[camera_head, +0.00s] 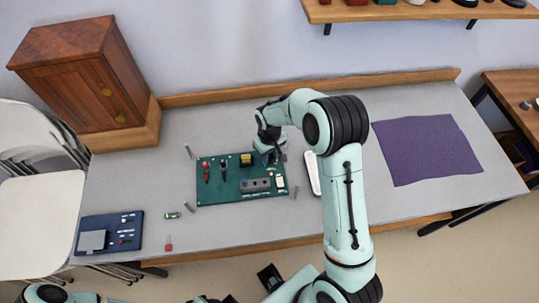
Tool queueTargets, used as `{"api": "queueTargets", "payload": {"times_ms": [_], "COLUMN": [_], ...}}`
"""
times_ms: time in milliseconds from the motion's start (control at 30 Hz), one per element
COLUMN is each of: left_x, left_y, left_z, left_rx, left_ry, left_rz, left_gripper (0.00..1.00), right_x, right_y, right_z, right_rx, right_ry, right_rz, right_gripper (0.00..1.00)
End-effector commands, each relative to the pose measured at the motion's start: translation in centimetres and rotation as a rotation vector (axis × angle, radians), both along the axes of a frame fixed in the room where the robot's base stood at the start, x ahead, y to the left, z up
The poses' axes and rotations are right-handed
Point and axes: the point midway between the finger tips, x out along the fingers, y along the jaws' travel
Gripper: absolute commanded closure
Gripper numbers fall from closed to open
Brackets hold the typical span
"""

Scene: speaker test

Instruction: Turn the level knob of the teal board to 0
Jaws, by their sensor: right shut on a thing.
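The teal board (232,189) lies on the grey table, left of the middle. My right gripper (272,158) reaches down over the board's upper right corner and is shut on a small part there, which looks like the level knob. The fingers and wrist hide that knob, so its pointer and scale cannot be read. The board also bears a red-handled part (206,172), a dark lever-like part (224,171), a yellow and black part (246,160) and a grey block (256,185). My left gripper does not show clearly; only bits of my arm are at the bottom left edge.
A wooden cabinet (85,85) stands at the back left. A dark blue board (127,229) lies at the front left, near a small green item (173,215) and a red one (168,243). A white tray (312,173) lies right of the teal board. A purple mat (425,148) is farther right.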

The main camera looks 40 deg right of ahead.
Motion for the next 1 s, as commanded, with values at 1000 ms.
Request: {"api": "queueTargets", "payload": {"times_ms": [1000], "left_x": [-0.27], "left_y": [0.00], "left_z": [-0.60], "left_rx": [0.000], "left_ry": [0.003], "left_rz": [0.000], "left_gripper": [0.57], "right_x": [0.02], "right_y": [-0.06], "right_z": [0.04], "right_rx": [0.000], "right_ry": [0.000], "right_rz": [0.807], "right_gripper": [0.98]}}
